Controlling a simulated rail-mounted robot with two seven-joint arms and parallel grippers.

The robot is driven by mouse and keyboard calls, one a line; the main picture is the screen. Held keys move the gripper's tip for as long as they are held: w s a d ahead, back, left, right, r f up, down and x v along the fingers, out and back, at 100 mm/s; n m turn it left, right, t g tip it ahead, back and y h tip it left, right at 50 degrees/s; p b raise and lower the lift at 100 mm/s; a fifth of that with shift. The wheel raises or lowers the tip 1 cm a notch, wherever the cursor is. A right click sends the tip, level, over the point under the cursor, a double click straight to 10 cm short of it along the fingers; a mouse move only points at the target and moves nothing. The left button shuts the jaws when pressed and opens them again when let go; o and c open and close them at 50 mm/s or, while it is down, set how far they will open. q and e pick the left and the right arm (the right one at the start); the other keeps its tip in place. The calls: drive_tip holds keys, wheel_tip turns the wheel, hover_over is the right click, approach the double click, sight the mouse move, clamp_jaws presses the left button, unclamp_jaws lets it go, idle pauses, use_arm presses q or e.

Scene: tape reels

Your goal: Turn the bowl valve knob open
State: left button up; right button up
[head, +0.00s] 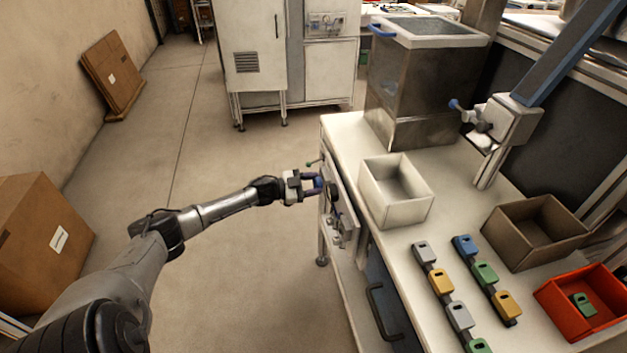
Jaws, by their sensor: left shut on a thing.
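My left gripper (314,187) reaches in from the left to the control panel (341,202) on the side of the white bench. It is shut on a small blue knob (319,182) at that panel. The fingers partly cover the knob, so its turn angle cannot be read. I cannot tell from a label whether this is the bowl valve knob. My right gripper is not in view.
A white open bin (397,205) stands on the bench (345,136) beside the panel. Behind it is a tall metal hopper (420,85). Coloured blocks in rows (440,282), a brown box (535,235) and a red tray (570,318) lie to the right.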

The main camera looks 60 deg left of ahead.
use_arm(q)
drive_tip(key=m, duration=0.2)
drive_tip(key=shift+r+m+p, duration=0.1)
drive_tip(key=shift+m+p, duration=0.2)
drive_tip(key=shift+m, duration=0.1)
drive_tip(key=m, duration=0.2)
drive_tip(key=shift+m, duration=0.3)
drive_tip(key=m, duration=0.3)
drive_tip(key=shift+d+f, duration=0.1)
drive_tip(key=shift+f, duration=0.1)
drive_tip(key=shift+m, duration=0.9)
drive_tip(key=o, duration=0.9)
